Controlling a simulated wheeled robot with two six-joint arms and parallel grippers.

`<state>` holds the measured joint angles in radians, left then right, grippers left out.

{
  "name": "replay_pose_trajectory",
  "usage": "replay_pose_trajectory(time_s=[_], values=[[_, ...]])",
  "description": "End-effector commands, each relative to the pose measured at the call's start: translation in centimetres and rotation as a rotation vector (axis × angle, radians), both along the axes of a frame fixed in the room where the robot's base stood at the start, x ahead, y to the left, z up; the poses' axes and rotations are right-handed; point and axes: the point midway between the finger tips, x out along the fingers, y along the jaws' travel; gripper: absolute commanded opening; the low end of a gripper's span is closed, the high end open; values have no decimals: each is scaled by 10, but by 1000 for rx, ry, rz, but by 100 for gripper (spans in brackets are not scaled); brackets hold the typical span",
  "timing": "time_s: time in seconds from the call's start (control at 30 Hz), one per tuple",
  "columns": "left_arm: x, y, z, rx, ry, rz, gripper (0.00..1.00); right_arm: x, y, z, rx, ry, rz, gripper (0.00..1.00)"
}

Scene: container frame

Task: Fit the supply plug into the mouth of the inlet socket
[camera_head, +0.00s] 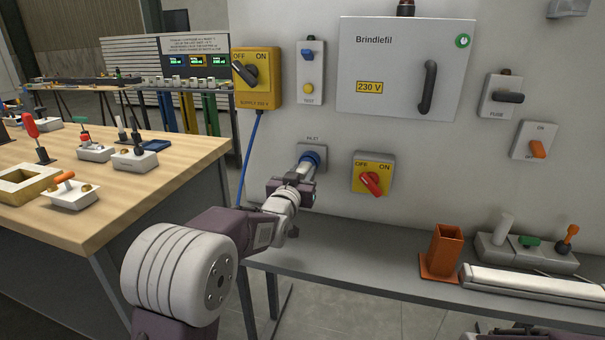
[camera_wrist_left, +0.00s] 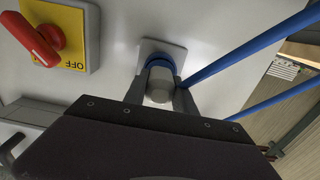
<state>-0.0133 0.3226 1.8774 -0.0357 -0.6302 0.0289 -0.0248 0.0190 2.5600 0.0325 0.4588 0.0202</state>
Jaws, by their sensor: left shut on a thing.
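The inlet socket (camera_head: 320,150) is a grey plate on the wall panel under the word INLET. It also shows in the left wrist view (camera_wrist_left: 176,48). My left gripper (camera_head: 302,170) is shut on the supply plug, a pale grey cylinder (camera_wrist_left: 159,86), with a finger on each side. The plug points at the panel, and its far end meets a blue ring at the socket. The fingers and plug body partly hide the mouth, so I cannot tell how deep the plug sits. Part of my right gripper (camera_head: 508,332) shows at the bottom edge; its fingers are unclear.
A blue cable (camera_head: 246,160) hangs from the yellow supply switch (camera_head: 257,78), left of the socket. A yellow switch with a red knob (camera_head: 372,183) is close right. Below, a grey shelf (camera_head: 350,266) carries an orange holder (camera_head: 442,254). A wooden bench (camera_head: 160,185) stands left.

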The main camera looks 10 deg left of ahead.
Motion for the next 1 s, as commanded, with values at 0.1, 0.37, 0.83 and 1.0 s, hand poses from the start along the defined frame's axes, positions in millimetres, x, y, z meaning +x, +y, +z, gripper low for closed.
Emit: replay_pose_trajectory(time_s=[0.1,0.37,0.83,1.0], values=[[0,0,3,0,-7,0,0,0,0,0,0,0,0,42],[0,0,2,0,-5,0,58,0,0,0,0,0,0,42],[-40,1,2,0,-3,0,58,0,0,0,0,0,0,42],[-73,3,2,0,-6,0,58,0,0,0,0,0,0,42]])
